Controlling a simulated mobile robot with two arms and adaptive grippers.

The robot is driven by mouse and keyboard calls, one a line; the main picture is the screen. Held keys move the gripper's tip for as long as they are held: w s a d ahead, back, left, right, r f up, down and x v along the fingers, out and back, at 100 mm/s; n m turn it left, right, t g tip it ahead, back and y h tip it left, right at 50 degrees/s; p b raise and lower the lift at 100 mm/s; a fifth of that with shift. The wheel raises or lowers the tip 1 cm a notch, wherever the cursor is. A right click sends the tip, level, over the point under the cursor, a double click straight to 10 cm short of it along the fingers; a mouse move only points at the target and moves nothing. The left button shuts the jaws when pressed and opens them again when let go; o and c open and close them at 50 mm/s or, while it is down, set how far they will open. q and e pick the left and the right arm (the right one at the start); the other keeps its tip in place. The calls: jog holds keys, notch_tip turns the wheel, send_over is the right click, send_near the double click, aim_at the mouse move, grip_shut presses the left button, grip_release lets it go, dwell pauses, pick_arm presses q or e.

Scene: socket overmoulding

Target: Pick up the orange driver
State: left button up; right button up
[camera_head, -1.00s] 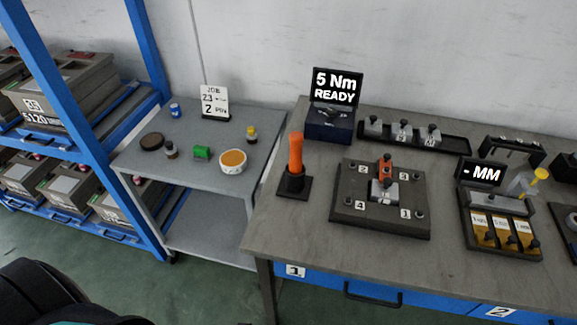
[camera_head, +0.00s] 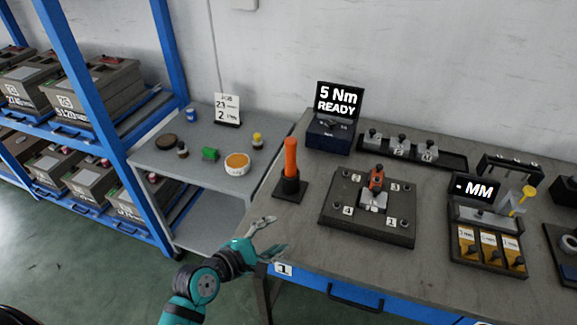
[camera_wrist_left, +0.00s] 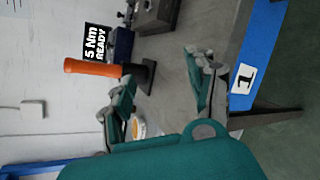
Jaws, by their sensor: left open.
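The orange driver (camera_head: 290,158) stands upright in a black holder (camera_head: 290,187) near the left end of the workbench. It also shows in the left wrist view (camera_wrist_left: 92,67), lying sideways in that picture, beyond the fingers. My left gripper (camera_head: 268,238) is open and empty at the bench's front left corner. It is in front of the driver and lower in the head view, apart from it. In the left wrist view the two fingers of the left gripper (camera_wrist_left: 165,95) are spread wide with nothing between them. My right gripper is not in view.
A torque display (camera_head: 338,98) reads "5 Nm READY" behind the driver. A fixture plate (camera_head: 340,213) with an orange-topped clamp lies to its right. A grey side table (camera_head: 200,185) with small jars and a white tub (camera_head: 237,168) stands to the left.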

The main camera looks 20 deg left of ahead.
pick_arm(q)
jog(key=w+a+r+n+t+y, duration=0.1)
jog(key=w+a+r+n+t, duration=0.4)
jog(key=r+n, duration=0.5)
jog(key=n+p, duration=0.2)
jog(key=n, duration=0.1)
send_near(288, 152)
jog(key=shift+y, duration=0.4)
jog(key=w, duration=0.1)
jog(key=w+d, duration=0.1)
jog(key=w, duration=0.3)
jog(key=shift+w+d, duration=0.15)
jog(key=shift+d, duration=0.15)
jog(key=shift+w+d+r, duration=0.1)
jog(key=shift+w+d, duration=0.05)
jog(key=shift+w, duration=0.7)
jog(key=w, duration=0.4)
jog(key=shift+w+d, duration=0.25)
jog(key=shift+d, duration=0.1)
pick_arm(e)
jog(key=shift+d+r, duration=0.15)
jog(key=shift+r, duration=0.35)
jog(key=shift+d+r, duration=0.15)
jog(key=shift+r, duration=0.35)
pick_arm(q)
jog(key=shift+s+r, duration=0.1)
jog(key=shift+c, duration=1.1)
grip_shut()
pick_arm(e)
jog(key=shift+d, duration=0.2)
